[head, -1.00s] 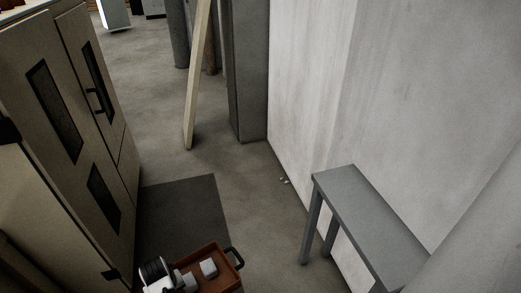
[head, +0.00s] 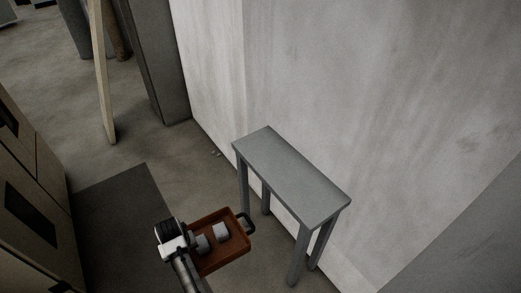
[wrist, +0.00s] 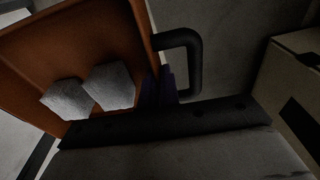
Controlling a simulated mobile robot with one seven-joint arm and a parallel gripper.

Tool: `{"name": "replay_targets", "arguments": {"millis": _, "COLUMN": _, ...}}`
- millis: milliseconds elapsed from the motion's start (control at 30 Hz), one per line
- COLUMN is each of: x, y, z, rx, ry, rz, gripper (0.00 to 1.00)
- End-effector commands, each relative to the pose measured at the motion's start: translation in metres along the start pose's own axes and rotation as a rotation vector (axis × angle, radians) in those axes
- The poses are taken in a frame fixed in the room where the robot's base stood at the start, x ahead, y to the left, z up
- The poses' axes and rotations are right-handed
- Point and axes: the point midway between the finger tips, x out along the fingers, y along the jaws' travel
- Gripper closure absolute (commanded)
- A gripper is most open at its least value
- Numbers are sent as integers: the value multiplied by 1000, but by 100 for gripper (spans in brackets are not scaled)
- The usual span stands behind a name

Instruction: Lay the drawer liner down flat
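The only thing in view that fits the drawer liner is a shallow orange-brown tray (head: 232,256) with a black handle on one side. It hangs in the air at the end of my arm, in the lower middle of the head view. It fills the upper left of the wrist view (wrist: 60,28). Two grey-white blocks (wrist: 109,87) lie in it. My gripper (wrist: 160,90) shows as dark purple fingers against the tray's wall, beside the black handle (wrist: 193,62). It appears shut on the tray's edge; the fingertips are partly hidden.
A narrow grey table (head: 290,168) with a bare top stands against the pale wall (head: 340,80), right of the tray. A dark mat (head: 125,225) lies on the floor to the left, beside beige cabinets (head: 35,200). A wooden plank (head: 103,80) leans farther back.

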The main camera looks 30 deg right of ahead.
Motion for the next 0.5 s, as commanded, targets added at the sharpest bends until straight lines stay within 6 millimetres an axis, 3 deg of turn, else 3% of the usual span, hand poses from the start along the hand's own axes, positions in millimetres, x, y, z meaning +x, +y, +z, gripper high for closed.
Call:
{"name": "replay_targets", "arguments": {"millis": 33, "x": -27, "y": -1, "z": -4, "rx": -3, "ry": 3, "rz": 0, "gripper": 100}}
{"name": "replay_targets", "arguments": {"millis": 200, "x": -67, "y": -2, "z": -10, "rx": -6, "ry": 3, "rz": 0, "gripper": 100}}
{"name": "replay_targets", "arguments": {"millis": 500, "x": -74, "y": -2, "z": -13, "rx": -6, "ry": 2, "rz": 0, "gripper": 100}}
